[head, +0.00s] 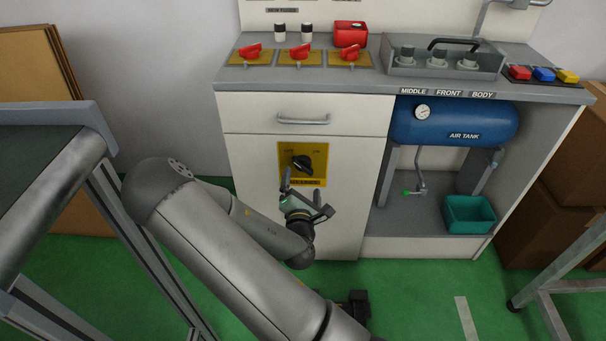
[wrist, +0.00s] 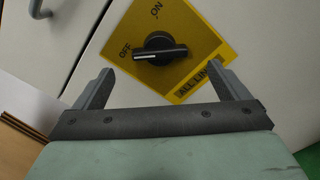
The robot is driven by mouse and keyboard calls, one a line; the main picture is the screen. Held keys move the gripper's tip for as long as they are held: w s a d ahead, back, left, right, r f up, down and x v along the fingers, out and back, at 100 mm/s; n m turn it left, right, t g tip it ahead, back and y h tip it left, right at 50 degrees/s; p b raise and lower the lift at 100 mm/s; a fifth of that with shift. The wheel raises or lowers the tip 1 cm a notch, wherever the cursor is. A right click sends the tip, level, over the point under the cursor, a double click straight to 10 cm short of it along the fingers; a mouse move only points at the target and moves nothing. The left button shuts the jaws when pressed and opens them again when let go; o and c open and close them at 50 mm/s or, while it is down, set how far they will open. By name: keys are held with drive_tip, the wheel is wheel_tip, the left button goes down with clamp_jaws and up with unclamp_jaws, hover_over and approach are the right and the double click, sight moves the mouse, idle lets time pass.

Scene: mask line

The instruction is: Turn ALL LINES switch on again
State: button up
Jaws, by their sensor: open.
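The ALL LINES switch is a black rotary knob (head: 302,163) on a yellow plate (head: 321,148) on the white cabinet's front, below a drawer. In the wrist view the knob (wrist: 160,48) has its bar lying roughly across the picture, with one end by the OFF mark and the ON mark above it. My gripper (head: 303,182) is just in front of the plate's lower part. In the wrist view my gripper (wrist: 162,72) is open and empty, its fingers spread wider than the knob. The knob sits a little beyond the fingertips, between their lines, with no contact visible. The left finger partly overlaps the plate in the head view.
Three red handles (head: 300,52) on yellow plates stand on the bench top. A drawer handle (head: 303,120) juts out above the switch. A blue air tank (head: 455,122) and teal bin (head: 468,214) are at right. A conveyor (head: 40,165) stands at left.

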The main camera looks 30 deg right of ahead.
sight(303, 168)
drive_tip(key=x, duration=0.7)
drive_tip(key=shift+w+d+r+b, duration=0.15)
drive_tip(key=shift+w+b, duration=0.1)
drive_tip(key=shift+b, duration=0.15)
drive_tip(key=c, duration=1)
